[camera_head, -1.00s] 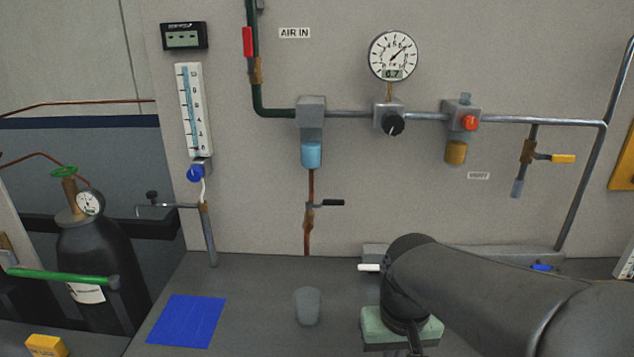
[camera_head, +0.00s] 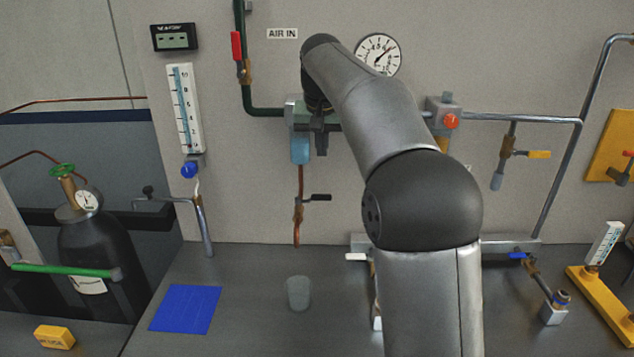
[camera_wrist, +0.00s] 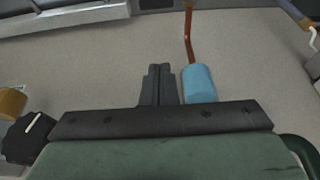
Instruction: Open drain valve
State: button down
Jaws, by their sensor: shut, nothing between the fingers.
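A small valve with a black lever (camera_head: 319,198) sits on the copper drain pipe (camera_head: 298,225) below the blue filter bowl (camera_head: 300,150). The lever points sideways to the right, across the pipe. My gripper (camera_head: 321,150) is in front of the wall, just right of the blue bowl and above the lever, pointing down. In the wrist view its fingers (camera_wrist: 158,72) are together and empty, beside the blue bowl (camera_wrist: 199,84). The copper pipe (camera_wrist: 189,35) runs upward in that view. I cannot make out the lever there.
A grey cup (camera_head: 299,293) stands on the bench below the pipe. A blue mat (camera_head: 185,309) lies to its left. The red-knobbed unit (camera_head: 445,118) and a yellow-handled valve (camera_head: 538,154) are on the wall to the right. My arm hides part of the wall pipework.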

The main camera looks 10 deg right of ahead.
aim_at(313, 199)
notch_tip(313, 199, down, 9)
jog(key=shift+s+f+p, duration=0.2)
jog(key=shift+s+p, duration=0.2)
jog(key=shift+s, duration=0.05)
dwell(0.6)
dwell(0.4)
